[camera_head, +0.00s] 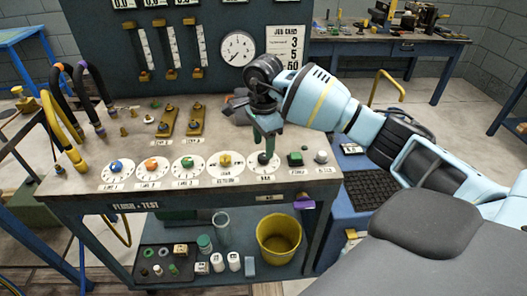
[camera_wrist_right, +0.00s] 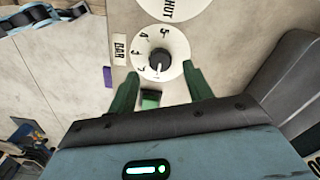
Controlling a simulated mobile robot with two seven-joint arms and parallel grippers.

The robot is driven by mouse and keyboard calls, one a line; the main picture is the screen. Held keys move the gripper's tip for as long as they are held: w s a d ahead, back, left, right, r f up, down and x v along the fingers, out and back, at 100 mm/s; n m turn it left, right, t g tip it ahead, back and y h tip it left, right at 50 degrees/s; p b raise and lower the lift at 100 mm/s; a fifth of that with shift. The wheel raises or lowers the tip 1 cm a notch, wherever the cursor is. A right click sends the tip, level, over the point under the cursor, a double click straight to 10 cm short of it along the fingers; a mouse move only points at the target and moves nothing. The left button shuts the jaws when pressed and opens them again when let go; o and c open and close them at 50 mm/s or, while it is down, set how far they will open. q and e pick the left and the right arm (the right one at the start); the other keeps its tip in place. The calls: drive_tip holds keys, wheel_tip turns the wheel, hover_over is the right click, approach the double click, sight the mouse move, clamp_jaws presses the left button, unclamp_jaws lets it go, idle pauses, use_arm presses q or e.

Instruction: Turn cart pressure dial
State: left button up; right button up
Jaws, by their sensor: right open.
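The pressure dial (camera_head: 263,160) is a black knob on a round white plate, near the front edge of the cart top, in the row of dials. In the right wrist view the dial (camera_wrist_right: 160,52) carries a BAR label and numbers up to 5. The white mark on its knob appears to point toward the 1. My right gripper (camera_head: 264,140) reaches down over the dial with green fingers. In the right wrist view the right gripper (camera_wrist_right: 161,84) is open, its fingers spread on either side of the knob's near side. Contact cannot be told. My left gripper is out of view.
Several coloured dials, such as the yellow one (camera_head: 225,160), stand left of the pressure dial. A green button (camera_head: 295,158) and a white knob (camera_head: 321,156) are close on its right. A round gauge (camera_head: 237,48) is on the panel behind. A yellow bucket (camera_head: 279,240) stands on the lower shelf.

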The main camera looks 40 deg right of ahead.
sight(263, 156)
drive_tip(key=shift+f, duration=1.8)
drive_tip(key=c, duration=1)
